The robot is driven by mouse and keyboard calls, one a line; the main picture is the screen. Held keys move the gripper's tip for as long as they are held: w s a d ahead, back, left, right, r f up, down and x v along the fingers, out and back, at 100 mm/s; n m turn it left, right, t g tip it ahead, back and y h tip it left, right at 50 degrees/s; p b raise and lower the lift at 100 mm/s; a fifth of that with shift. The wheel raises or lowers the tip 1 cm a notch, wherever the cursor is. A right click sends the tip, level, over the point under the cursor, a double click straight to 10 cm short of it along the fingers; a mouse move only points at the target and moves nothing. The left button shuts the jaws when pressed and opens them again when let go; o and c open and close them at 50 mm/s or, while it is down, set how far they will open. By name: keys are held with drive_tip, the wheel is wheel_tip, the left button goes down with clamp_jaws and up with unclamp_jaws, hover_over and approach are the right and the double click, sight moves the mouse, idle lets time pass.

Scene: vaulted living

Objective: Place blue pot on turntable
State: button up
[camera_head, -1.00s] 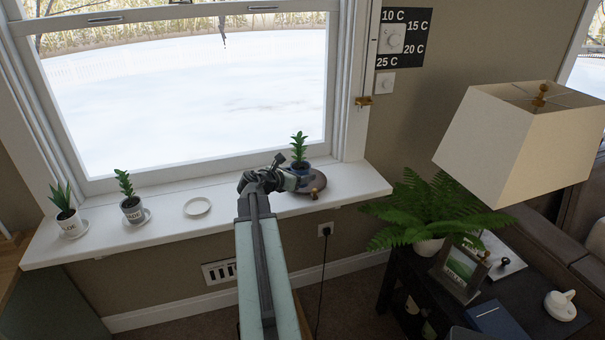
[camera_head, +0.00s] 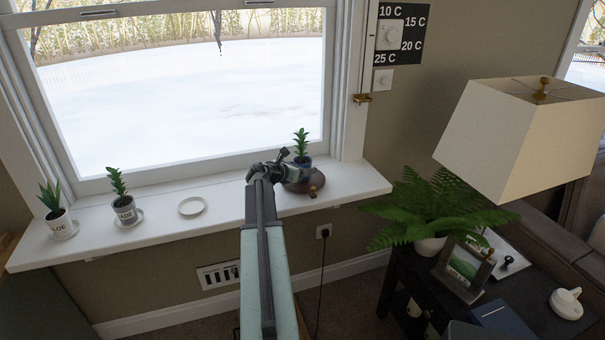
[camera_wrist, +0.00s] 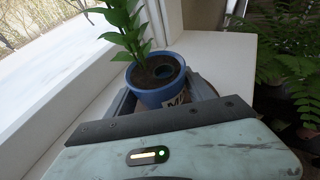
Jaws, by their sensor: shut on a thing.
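The blue pot (camera_wrist: 157,92) with a green leafy plant is upright between the jaws of my gripper (camera_wrist: 165,98) in the wrist view. In the head view the blue pot (camera_head: 303,162) is at the right part of the windowsill, over the brown round turntable (camera_head: 312,184). My gripper (camera_head: 290,168) reaches it from the left and is shut on it. I cannot tell whether the pot's base touches the turntable.
The window frame stands behind. A fern (camera_head: 435,205) and a lamp (camera_head: 515,140) are at the right.

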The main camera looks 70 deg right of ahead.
drive_tip(key=o, duration=1.8)
drive_tip(key=shift+s, duration=0.1)
drive_tip(key=shift+r, duration=0.25)
drive_tip(key=p+v, duration=0.4)
drive_tip(key=v, duration=0.8)
drive_tip(key=shift+f, duration=0.2)
